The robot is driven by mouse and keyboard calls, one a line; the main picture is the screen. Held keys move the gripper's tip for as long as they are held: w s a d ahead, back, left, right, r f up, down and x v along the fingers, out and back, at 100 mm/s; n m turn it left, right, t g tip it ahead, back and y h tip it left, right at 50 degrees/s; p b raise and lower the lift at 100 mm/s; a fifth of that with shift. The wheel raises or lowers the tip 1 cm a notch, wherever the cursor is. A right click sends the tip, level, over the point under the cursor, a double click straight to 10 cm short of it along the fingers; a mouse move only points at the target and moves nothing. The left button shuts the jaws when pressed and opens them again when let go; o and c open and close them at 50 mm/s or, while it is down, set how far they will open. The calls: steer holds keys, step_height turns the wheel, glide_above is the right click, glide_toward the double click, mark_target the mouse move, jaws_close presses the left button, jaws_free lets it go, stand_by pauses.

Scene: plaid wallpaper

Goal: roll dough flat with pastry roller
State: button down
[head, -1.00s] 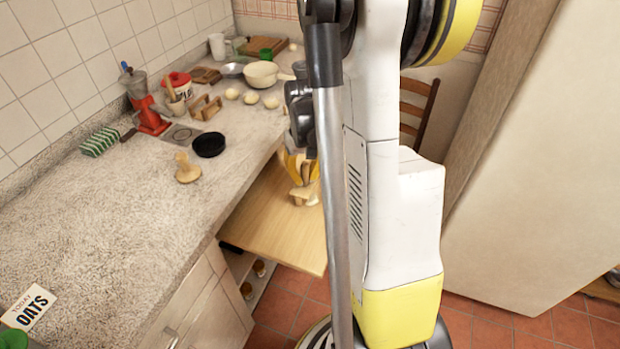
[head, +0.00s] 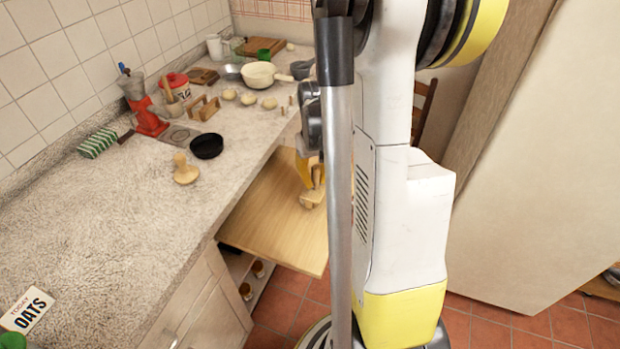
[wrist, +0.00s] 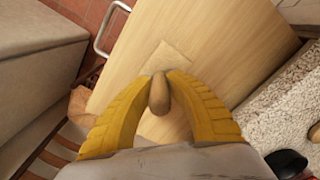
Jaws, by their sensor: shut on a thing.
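My gripper (head: 308,172) has yellow fingers and is over the pull-out wooden board (head: 262,225), partly hidden behind my arm. In the wrist view my gripper (wrist: 158,88) is shut on a rounded wooden handle, which I take for the pastry roller (wrist: 159,98). A pale wooden part of the roller (head: 312,198) shows below the fingers, at or just above the board. A pale squarish patch (wrist: 172,62) shows beyond the handle in the wrist view; I cannot tell whether it is dough or part of the roller. Pale dough-like balls (head: 249,99) sit on the counter.
The speckled counter (head: 90,230) runs along the board's left. It holds a wooden press (head: 185,170), a black dish (head: 206,146), a red grinder (head: 147,115), a cream pan (head: 258,75) and an oats box (head: 27,309). The board's near part is clear.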

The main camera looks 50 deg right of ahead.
mark_target(316, 166)
steer(key=shift+w+a+f+b, duration=0.15)
steer(key=shift+w+a, duration=0.1)
steer(key=shift+w, duration=0.25)
steer(key=shift+w+a+f+b, duration=0.1)
steer(key=shift+w+a+b, duration=0.1)
steer(key=shift+w, duration=0.3)
steer(key=shift+w+a+r, duration=0.1)
steer(key=shift+w+a, duration=0.1)
steer(key=shift+w, duration=0.3)
steer(key=shift+w+a, duration=0.2)
steer(key=shift+w, duration=0.25)
steer(key=shift+s+d+f+b, duration=0.15)
steer(key=shift+s+d, duration=0.15)
steer(key=shift+s, duration=0.45)
steer(key=shift+s+d+f+b, duration=0.1)
steer(key=shift+s+d+f, duration=0.15)
steer(key=shift+s, duration=0.45)
steer(key=shift+s+d+f+b, duration=0.15)
steer(key=shift+s+d, duration=0.15)
steer(key=shift+s, duration=0.45)
step_height(316, 166, up, 7)
steer(key=p, duration=0.5)
steer(key=shift+w+r, duration=0.1)
steer(key=shift+r, duration=0.05)
steer(key=shift+f, duration=0.25)
